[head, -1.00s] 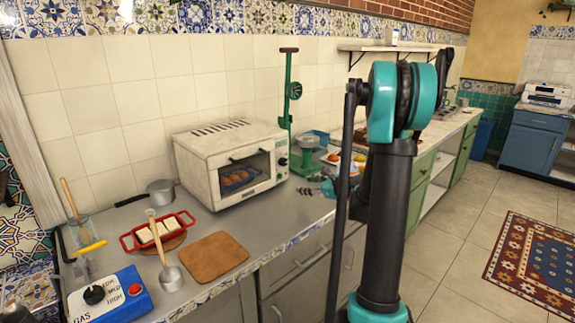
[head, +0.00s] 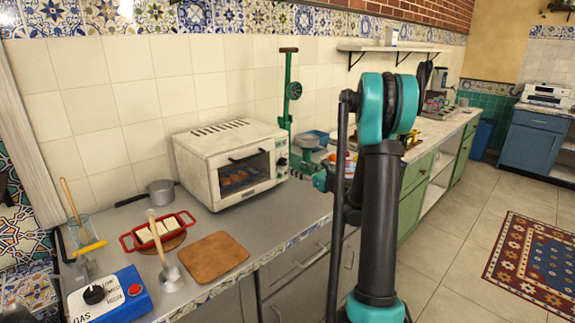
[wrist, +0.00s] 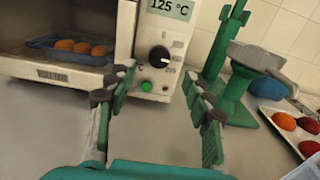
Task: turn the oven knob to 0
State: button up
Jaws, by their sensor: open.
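The white oven (head: 205,170) stands on the counter against the tiled wall. In the wrist view its black round knob (wrist: 159,57) sits on the front panel, with a white pointer mark. Above it the display (wrist: 171,8) reads 125 °C, and below it is a green button (wrist: 147,87). My gripper (wrist: 162,88) is open and empty, with its two green and grey fingers on either side of the knob in the picture. I cannot tell how far the fingertips are from the panel. In the head view my gripper (head: 318,180) is right of the oven front, partly hidden by my arm.
A green stand (wrist: 232,95) is close on the right, with a white tray of red and orange items (wrist: 300,125) beyond. A wooden board (head: 213,257) lies before the oven.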

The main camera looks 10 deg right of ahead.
aim_at(285, 162)
jog(key=x, duration=0.7)
jog(key=shift+w+a, duration=0.1)
jog(key=shift+c, duration=0.2)
jog(key=c, duration=1.1)
